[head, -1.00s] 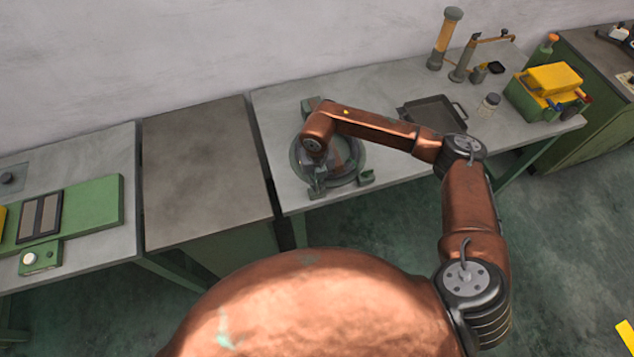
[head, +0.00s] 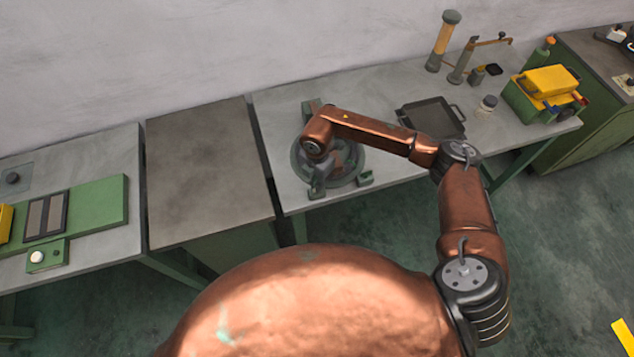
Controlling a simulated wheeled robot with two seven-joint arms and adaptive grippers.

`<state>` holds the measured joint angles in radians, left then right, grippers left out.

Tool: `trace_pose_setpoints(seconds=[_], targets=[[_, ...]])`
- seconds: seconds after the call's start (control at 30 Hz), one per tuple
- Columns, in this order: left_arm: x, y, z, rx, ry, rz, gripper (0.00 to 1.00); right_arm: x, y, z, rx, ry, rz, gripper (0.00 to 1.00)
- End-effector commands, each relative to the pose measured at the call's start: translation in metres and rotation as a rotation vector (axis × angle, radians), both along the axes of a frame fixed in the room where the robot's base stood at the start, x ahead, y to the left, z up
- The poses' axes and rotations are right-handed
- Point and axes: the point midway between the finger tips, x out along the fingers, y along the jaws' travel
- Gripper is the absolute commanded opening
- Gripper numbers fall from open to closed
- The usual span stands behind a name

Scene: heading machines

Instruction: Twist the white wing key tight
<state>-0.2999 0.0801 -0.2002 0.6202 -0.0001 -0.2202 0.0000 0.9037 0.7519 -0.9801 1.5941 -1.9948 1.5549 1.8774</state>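My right arm reaches in from the right over a round dark fixture (head: 352,181) on the grey middle bench. My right gripper (head: 318,152) is at the end of this arm, above the left part of the fixture. The wrist points down and hides the fingertips and whatever lies under them. I cannot make out the white wing key; it may be hidden under the wrist or too small to see. My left gripper is not in view.
A bare brown-grey table (head: 205,170) is at left.

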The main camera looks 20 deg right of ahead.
Motion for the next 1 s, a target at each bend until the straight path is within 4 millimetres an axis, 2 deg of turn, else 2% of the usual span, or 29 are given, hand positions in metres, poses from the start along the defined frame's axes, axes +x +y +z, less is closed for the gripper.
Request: trace_pose_setpoints(seconds=[0.5,1.0], targets=[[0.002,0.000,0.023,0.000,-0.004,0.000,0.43,0.002,-0.002,0.003,-0.002,-0.006,-0.432,0.00],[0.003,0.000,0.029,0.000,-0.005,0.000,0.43,0.003,-0.002,0.002,-0.002,-0.006,-0.585,0.00]])
